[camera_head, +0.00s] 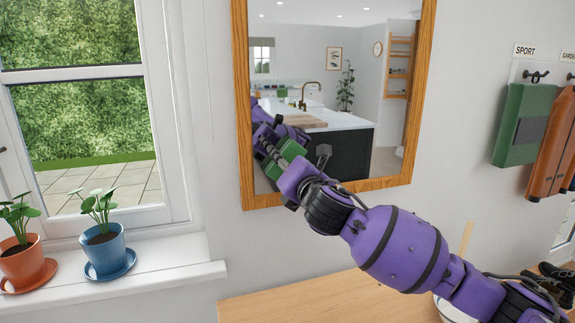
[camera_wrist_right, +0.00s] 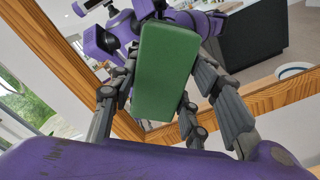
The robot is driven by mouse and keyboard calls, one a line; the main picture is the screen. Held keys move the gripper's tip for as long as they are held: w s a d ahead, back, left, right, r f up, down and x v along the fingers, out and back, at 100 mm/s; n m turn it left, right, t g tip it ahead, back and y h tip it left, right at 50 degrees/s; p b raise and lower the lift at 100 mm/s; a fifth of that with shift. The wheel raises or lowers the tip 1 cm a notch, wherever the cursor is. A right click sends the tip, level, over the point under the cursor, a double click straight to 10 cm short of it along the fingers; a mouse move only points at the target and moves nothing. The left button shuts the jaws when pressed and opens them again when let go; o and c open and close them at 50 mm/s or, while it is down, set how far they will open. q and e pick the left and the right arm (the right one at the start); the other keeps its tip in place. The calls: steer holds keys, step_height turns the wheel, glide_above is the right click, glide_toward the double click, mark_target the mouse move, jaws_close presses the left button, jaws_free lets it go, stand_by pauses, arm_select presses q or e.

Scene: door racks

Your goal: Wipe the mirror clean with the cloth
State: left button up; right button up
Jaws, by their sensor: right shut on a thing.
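The mirror (camera_head: 330,35) hangs on the white wall in a wooden frame, and its lower frame also crosses the wrist view (camera_wrist_right: 265,98). I cannot make out marks on the glass. My right gripper (camera_head: 284,163) is at the mirror's lower left, in front of the glass. In the wrist view, my right gripper (camera_wrist_right: 162,85) is shut on the green cloth (camera_wrist_right: 165,70), which looks like a thick folded pad between the fingers. In the head view the cloth (camera_head: 292,150) shows small, close to its reflection. I cannot tell whether it touches the glass. My left gripper is not in view.
A window sill (camera_head: 170,280) at left holds an orange pot (camera_head: 25,268) and a blue pot (camera_head: 104,252) with plants. A wooden tabletop (camera_head: 290,300) lies below the mirror.

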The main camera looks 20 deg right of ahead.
steer(key=shift+d+r, duration=0.15)
steer(key=shift+d, duration=1.9)
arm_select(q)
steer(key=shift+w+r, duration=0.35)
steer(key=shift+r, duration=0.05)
arm_select(e)
steer(key=shift+w, duration=0.15)
steer(key=shift+a, duration=0.1)
steer(key=shift+a, duration=1.95)
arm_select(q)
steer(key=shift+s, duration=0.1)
